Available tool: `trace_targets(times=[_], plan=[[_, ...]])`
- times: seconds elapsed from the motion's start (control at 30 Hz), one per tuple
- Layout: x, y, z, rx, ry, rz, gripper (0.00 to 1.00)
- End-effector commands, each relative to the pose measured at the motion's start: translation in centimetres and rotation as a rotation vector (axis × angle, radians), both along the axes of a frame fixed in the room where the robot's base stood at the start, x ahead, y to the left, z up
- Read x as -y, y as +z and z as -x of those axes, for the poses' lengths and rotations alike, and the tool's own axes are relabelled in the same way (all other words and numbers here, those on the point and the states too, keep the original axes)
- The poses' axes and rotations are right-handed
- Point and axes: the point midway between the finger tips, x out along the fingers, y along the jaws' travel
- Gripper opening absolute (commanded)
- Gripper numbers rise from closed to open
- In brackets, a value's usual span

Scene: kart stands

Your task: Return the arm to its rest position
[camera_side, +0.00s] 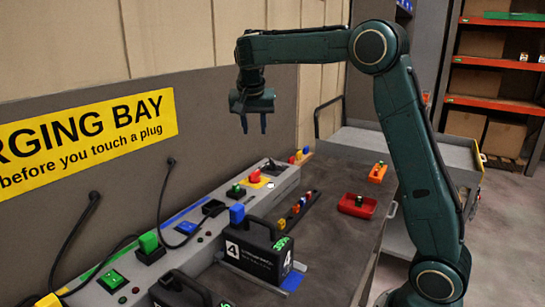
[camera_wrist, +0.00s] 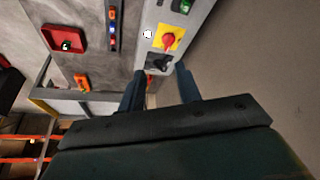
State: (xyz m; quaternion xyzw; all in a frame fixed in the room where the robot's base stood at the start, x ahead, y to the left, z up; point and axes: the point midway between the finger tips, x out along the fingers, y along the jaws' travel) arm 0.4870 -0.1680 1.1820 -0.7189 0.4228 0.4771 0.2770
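My gripper (camera_side: 253,122) hangs from the dark green arm, pointing down, high above the back of the bench near the wall. Its two fingers are apart with nothing between them. In the wrist view the gripper (camera_wrist: 160,82) also shows two spread, empty fingers, with the charging console beyond them. The upper arm rises from the base at the lower right and the forearm reaches left.
A grey console (camera_side: 208,226) with coloured plugs and a red knob (camera_side: 255,176) runs along the wall. A black case marked 4 (camera_side: 258,250) stands before it. A red tray (camera_side: 357,206) and an orange block (camera_side: 378,172) lie on the bench. Shelves (camera_side: 500,60) stand behind.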

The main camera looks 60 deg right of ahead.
Motion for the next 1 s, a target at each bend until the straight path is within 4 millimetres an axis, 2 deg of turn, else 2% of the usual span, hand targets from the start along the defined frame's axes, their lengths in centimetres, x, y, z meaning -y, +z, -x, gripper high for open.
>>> trace_targets(times=[0.2,0.5,0.77,1.0], plan=[[-2.7,2.3,4.1,0.007,0.159,0.006,0.34],[-6.2,3.7,10.2,0.018,0.375,0.014,0.34],[-9.2,3.4,15.8,0.031,0.560,0.022,0.34],[-11.9,2.0,21.2,0.046,0.734,0.029,0.34]])
